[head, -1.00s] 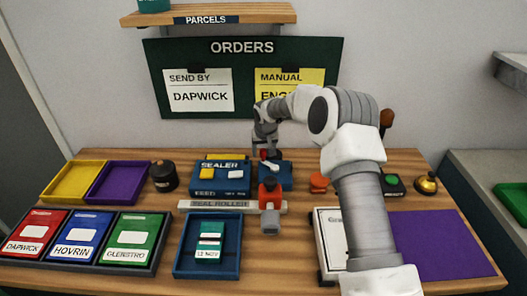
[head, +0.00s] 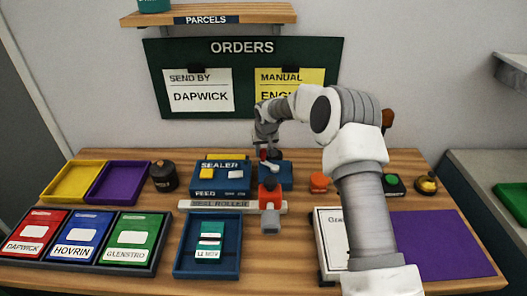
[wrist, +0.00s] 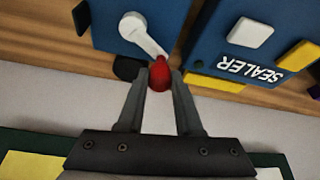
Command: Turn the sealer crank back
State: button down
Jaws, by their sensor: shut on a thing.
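The sealer (head: 222,186) is a blue box with white lettering, at the back middle of the table; it also shows in the wrist view (wrist: 262,45). The crank (head: 268,167) is a short pale arm on a blue block right beside the sealer. In the wrist view the crank arm (wrist: 143,35) slants from a round pale hub to a red knob (wrist: 160,76). My gripper (wrist: 160,82) is shut on the red knob, with one finger on each side. In the head view my gripper (head: 266,154) is small and partly hides the knob.
The seal roller bar (head: 217,206) and a red-and-grey piece (head: 270,206) lie in front of the sealer. A blue tray (head: 237,262) holds a teal parcel. A dark pot (head: 164,177) stands left; an orange piece (head: 319,182) stands right. The board is close behind.

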jog(key=n, duration=0.2)
jog(key=s+n+y, duration=0.1)
jog(key=shift+s+a+g, duration=0.1)
jog(key=shift+a+g, duration=0.15)
jog(key=shift+g, duration=0.05)
jog(key=shift+s+n+g+y+p, duration=0.2)
jog(key=shift+s+n+y, duration=0.2)
jog(key=shift+n, duration=0.65)
jog(key=shift+s+n+g+y+p, duration=0.15)
jog(key=shift+s+n+y, duration=0.25)
jog(key=shift+n, duration=0.65)
jog(key=c, duration=0.6)
grip_release()
jog(key=shift+r, duration=0.1)
jog(key=v, duration=1.7)
jog(key=shift+r, duration=0.2)
jog(key=shift+a, duration=0.1)
